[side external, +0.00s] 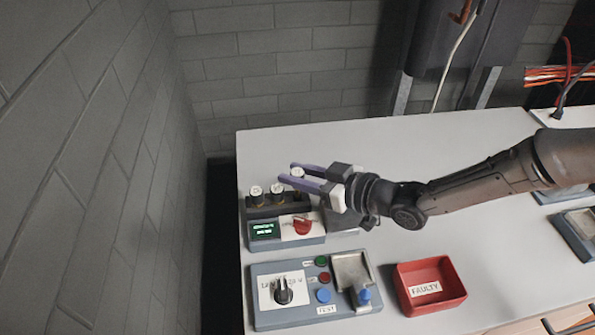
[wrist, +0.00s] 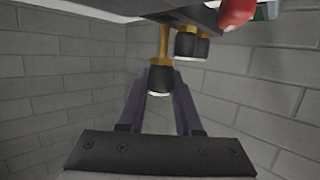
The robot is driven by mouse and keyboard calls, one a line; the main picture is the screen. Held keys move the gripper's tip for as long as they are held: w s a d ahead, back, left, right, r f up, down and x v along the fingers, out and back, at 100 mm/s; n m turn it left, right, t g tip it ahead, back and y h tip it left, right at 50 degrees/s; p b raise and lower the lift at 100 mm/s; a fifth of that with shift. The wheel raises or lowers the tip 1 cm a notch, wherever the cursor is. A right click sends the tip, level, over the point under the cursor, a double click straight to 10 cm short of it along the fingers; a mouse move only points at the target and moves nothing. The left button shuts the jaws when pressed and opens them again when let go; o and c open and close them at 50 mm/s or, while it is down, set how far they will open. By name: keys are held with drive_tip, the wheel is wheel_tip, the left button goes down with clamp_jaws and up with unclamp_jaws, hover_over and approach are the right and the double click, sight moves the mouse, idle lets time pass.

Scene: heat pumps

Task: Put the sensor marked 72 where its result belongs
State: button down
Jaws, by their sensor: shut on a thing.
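My gripper (side external: 287,175) has its purple fingers shut on a sensor (side external: 298,173) with a white round top, at the right end of a dark rack (side external: 262,211). In the wrist view this sensor (wrist: 161,78) shows a black body and a brass stem between the fingers (wrist: 160,100). Its stem reaches toward the rack; I cannot tell whether it is still seated. Two similar sensors, a left one (side external: 257,191) and a middle one (side external: 277,189), stand upright in the rack. The marks on the tops are too small to read, so I cannot tell which is 72.
A unit with a green display (side external: 264,231) and red knob (side external: 302,226) is in front of the rack. Nearer is a test box (side external: 294,318) with a black dial, lamps, a blue button and a grey recess (side external: 352,271). A red bin (side external: 430,305) labelled FAULTY stands to its right.

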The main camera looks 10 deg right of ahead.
drive_tip(key=shift+f, duration=0.75)
idle(0.3)
drive_tip(key=c, duration=0.6)
unclamp_jaws()
drive_tip(key=shift+o, duration=0.4)
drive_tip(key=shift+s+f, duration=0.1)
drive_tip(key=shift+f, duration=0.05)
drive_tip(key=shift+d, duration=0.1)
drive_tip(key=v, duration=1.3)
drive_tip(key=shift+d+r, duration=0.2)
drive_tip(key=shift+r, duration=0.25)
drive_tip(key=shift+s, duration=0.1)
